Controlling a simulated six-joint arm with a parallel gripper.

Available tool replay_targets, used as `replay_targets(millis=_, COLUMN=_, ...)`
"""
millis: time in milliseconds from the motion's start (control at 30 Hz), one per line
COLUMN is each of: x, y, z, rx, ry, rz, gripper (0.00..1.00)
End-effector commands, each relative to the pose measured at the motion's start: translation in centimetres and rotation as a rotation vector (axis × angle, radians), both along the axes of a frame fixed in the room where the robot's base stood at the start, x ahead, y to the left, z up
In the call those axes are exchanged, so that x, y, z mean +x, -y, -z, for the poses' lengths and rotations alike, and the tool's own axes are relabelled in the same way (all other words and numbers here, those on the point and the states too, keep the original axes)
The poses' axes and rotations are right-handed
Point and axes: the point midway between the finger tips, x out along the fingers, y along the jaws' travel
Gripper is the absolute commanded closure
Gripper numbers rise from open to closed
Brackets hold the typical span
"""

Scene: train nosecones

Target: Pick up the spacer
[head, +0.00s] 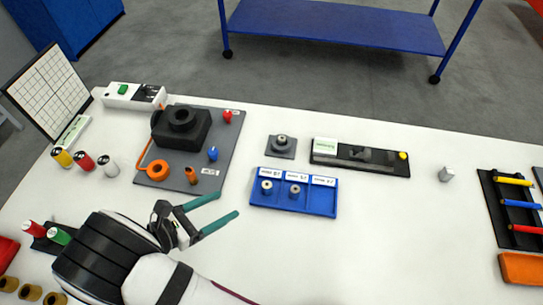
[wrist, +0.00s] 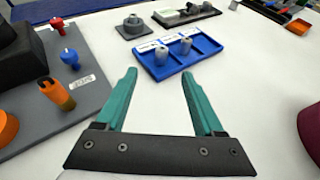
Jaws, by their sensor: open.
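My gripper (head: 229,203) is open and empty above the white table, with its two teal fingers pointing toward the blue tray. In the wrist view the gripper (wrist: 159,74) has bare table between its fingers and the tray lies just beyond the tips. The blue tray (head: 318,207) has three labelled compartments. A small grey ring-like piece (head: 267,187) stands in the left one and another (head: 294,191) in the middle one; the right one is empty. They also show in the wrist view (wrist: 161,53). No readable label tells which piece is the spacer.
Left of the tray is a grey board (head: 225,150) with a black block (head: 182,130), an orange ring and red and blue knobs. Behind the tray are a grey fixture (head: 281,148) and a black fixture (head: 360,158). A silver piece (head: 446,174) stands alone at right.

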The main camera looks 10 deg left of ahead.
Motion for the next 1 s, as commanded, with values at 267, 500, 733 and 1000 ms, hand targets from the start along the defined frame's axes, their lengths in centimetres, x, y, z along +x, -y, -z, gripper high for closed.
replay_targets(millis=267, x=5.5, y=4.5, z=2.9, rx=-0.004, ry=-0.003, rz=0.006, gripper=0.30)
replay_targets(millis=500, x=8.1, y=6.6, z=4.4, rx=-0.002, ry=-0.002, rz=0.006, gripper=0.30)
replay_targets(millis=733, x=10.7, y=8.8, z=5.9, rx=0.000, ry=-0.002, rz=0.006, gripper=0.30)
replay_targets(millis=1000, x=10.9, y=8.9, z=5.9, rx=0.002, ry=-0.002, rz=0.005, gripper=0.39)
